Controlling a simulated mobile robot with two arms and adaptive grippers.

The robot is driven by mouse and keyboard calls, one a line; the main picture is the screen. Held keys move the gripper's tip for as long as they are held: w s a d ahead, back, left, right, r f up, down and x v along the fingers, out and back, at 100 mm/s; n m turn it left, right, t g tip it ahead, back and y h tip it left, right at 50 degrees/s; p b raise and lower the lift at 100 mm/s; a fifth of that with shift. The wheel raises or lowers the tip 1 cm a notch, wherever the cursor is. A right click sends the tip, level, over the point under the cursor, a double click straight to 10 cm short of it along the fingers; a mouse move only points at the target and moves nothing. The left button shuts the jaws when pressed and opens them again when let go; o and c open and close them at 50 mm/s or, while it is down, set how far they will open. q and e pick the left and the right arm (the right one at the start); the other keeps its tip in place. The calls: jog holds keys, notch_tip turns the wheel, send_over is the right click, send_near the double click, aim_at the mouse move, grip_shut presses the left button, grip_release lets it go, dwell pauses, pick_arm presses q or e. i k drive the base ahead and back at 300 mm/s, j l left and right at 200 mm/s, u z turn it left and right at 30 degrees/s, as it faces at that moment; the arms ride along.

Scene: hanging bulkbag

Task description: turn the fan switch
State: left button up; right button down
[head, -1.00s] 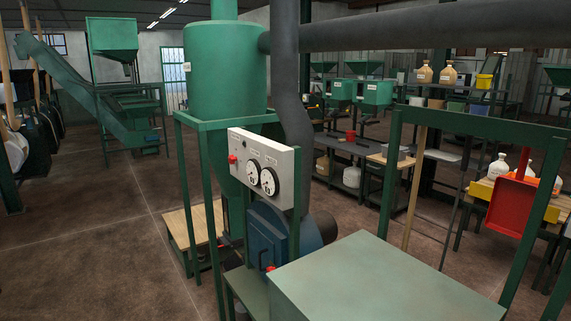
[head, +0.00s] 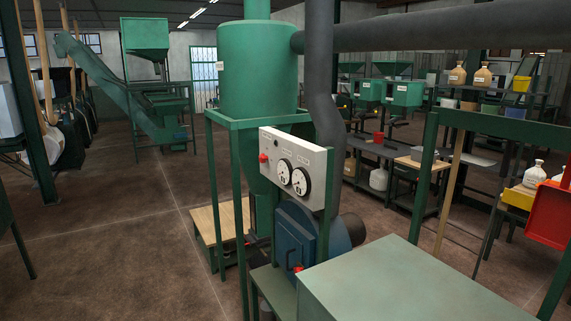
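A white control panel (head: 297,168) is mounted on the green frame in front of a tall green cyclone tank (head: 257,80). It carries a red knob or button (head: 263,158) at its left and two round white dials (head: 284,172) and (head: 300,182) side by side. Small labels sit above them, too small to read. Which control is the fan switch I cannot tell. A blue fan housing (head: 297,238) stands below the panel, with a small red part (head: 297,268) low on its front. Neither of my grippers is in view.
A green flat-topped box (head: 400,285) fills the near right foreground. A green post frame (head: 425,180) and a red tray (head: 550,215) stand to the right. A wooden platform (head: 219,222) is left of the tank. Brown floor (head: 120,250) is open at the left.

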aim_at(262, 158)
jog(key=i+j, duration=0.55)
jog(key=i+j+u, duration=0.15)
jog(key=i+j, duration=0.45)
jog(key=i, duration=0.15)
